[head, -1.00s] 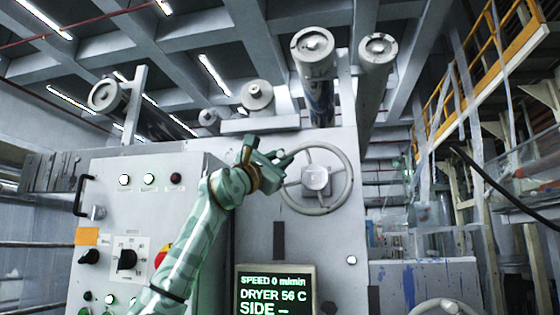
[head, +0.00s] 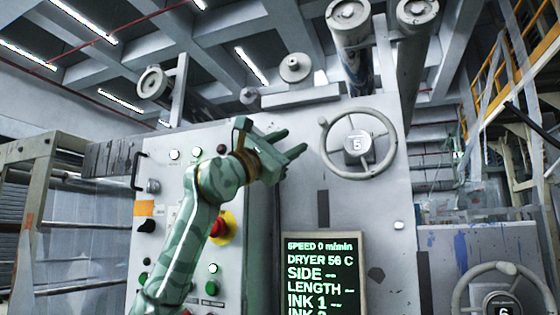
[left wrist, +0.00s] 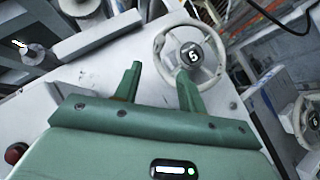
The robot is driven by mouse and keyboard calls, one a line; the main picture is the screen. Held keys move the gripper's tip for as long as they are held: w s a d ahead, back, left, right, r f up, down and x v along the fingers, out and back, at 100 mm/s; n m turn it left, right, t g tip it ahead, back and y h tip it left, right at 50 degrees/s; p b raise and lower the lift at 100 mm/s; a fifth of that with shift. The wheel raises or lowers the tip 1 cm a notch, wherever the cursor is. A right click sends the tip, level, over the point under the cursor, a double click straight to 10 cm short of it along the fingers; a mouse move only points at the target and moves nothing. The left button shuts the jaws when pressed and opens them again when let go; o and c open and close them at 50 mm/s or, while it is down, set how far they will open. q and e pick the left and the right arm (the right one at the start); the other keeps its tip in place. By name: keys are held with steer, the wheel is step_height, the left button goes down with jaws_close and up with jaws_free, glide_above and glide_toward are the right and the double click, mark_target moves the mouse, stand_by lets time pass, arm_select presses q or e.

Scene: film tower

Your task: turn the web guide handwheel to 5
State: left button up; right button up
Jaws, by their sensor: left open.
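My right gripper is not in view.
A second handwheel (head: 460,298) reading 6 is at the lower right. A screen (head: 322,280) shows speed, dryer and dashes for side. A control cabinet (head: 180,190) with buttons and a red knob (head: 224,228) stands behind my left arm. Rollers are above.

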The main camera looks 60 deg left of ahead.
arm_select(q)
steer(key=v, duration=0.3)
steer(key=shift+s+d+b, duration=0.1)
steer(key=shift+d+b, duration=0.05)
steer(key=shift+b, duration=0.15)
